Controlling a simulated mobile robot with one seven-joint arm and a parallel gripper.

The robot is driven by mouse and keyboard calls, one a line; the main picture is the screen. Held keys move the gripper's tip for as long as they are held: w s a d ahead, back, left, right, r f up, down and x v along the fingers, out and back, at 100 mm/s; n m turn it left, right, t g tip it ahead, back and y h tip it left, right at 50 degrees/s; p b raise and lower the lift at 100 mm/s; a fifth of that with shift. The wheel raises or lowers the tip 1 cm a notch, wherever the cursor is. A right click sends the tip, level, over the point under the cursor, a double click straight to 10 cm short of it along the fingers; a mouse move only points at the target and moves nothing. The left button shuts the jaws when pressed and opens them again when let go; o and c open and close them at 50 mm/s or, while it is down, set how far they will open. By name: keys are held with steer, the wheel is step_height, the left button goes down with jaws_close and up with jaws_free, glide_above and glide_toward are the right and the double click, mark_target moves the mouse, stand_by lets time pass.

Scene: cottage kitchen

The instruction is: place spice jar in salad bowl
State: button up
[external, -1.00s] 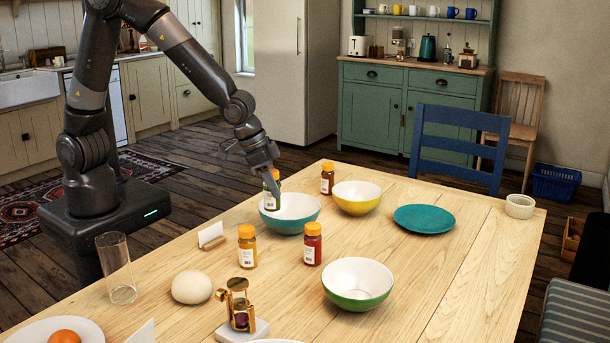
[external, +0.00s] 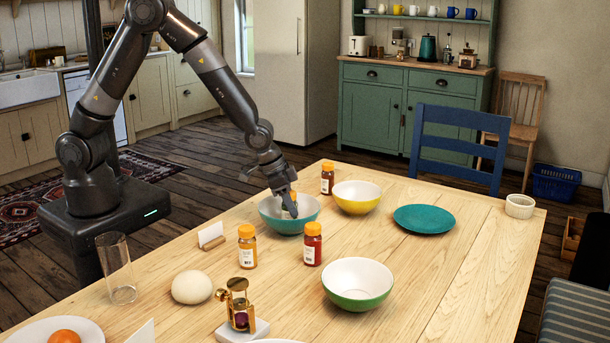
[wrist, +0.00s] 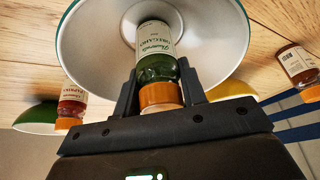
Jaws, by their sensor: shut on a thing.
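My gripper (external: 288,196) points down over the teal bowl (external: 288,228) on the table. In the wrist view its fingers are shut around a green spice jar (wrist: 157,66) by its orange cap, and the label reads oregano. The white inside of the teal bowl (wrist: 95,45) fills the view behind the jar. The jar's lower end is down within the bowl's outline; I cannot tell whether it touches the bottom. In the external view the fingers mostly hide the jar.
A dark spice jar (external: 327,179) and a yellow bowl (external: 357,205) stand close behind and right of the teal bowl. A yellow jar (external: 247,248) and a red jar (external: 312,246) stand in front. A green bowl (external: 358,292) and teal plate (external: 424,218) are farther right.

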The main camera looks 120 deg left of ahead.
steer(key=o, duration=1)
steer(key=shift+f, duration=0.1)
steer(key=shift+o, duration=0.2)
steer(key=v, duration=1.2)
